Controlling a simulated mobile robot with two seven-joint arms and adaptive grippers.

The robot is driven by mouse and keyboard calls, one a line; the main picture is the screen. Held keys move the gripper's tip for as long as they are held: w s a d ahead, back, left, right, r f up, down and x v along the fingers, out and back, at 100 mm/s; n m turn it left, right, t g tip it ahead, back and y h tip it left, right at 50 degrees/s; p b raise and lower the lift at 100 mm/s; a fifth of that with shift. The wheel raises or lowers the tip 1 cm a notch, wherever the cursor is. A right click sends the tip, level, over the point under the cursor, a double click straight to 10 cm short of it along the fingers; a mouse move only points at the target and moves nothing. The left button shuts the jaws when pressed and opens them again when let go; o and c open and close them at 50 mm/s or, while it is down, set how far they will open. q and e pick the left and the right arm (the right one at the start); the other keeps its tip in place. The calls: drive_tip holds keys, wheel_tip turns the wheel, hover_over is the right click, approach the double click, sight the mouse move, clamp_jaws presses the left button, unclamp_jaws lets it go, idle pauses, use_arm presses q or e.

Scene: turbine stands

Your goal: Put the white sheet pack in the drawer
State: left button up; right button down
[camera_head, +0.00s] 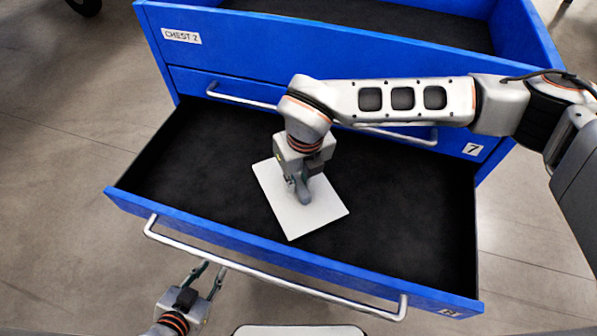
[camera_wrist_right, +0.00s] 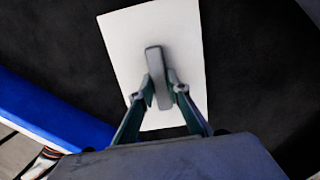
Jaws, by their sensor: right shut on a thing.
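The white sheet pack (camera_head: 322,217) is a flat, pale rectangle over the black floor of the open blue drawer (camera_head: 410,225), inside its walls. I cannot tell whether it touches the floor. My right gripper (camera_head: 303,197) points down at the pack's middle. In the right wrist view the pack (camera_wrist_right: 188,48) lies beyond my right gripper (camera_wrist_right: 161,88), whose fingers are closed on a grey upright tab at its middle. The fingers hide part of the pack. My left gripper (camera_head: 208,277) is open and empty, low in front of the drawer's handle.
The chest's upper blue drawer front (camera_head: 225,85) with a silver handle is behind my right arm. A long silver handle (camera_head: 270,276) runs along the open drawer's front. Bare black floor surrounds the pack on both sides. Grey concrete floor (camera_head: 60,150) is clear at left.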

sight(300, 185)
use_arm(q)
drive_tip(key=shift+s+f, duration=0.15)
use_arm(e)
drive_tip(key=shift+f, duration=0.35)
drive_tip(key=c, duration=1.8)
unclamp_jaws()
drive_tip(key=shift+c, duration=0.2)
drive_tip(key=shift+o, duration=0.7)
drive_tip(key=shift+s+d+r+p, duration=0.1)
drive_tip(key=shift+s+r+p, duration=0.05)
drive_tip(key=shift+r+p, duration=1.2)
drive_tip(key=shift+s+d+r+p, duration=0.15)
drive_tip(key=shift+r+p, duration=0.4)
drive_tip(key=shift+r, duration=0.55)
drive_tip(key=shift+s+a+r+p, duration=0.15)
drive_tip(key=shift+r+p, duration=0.35)
drive_tip(key=shift+r, duration=0.55)
use_arm(q)
drive_tip(key=w+r+t, duration=0.1)
drive_tip(key=w+r, duration=0.2)
drive_tip(key=r, duration=0.4)
drive_tip(key=shift+r, duration=0.35)
use_arm(e)
drive_tip(key=shift+d+f, duration=0.1)
use_arm(q)
drive_tip(key=shift+w, duration=0.1)
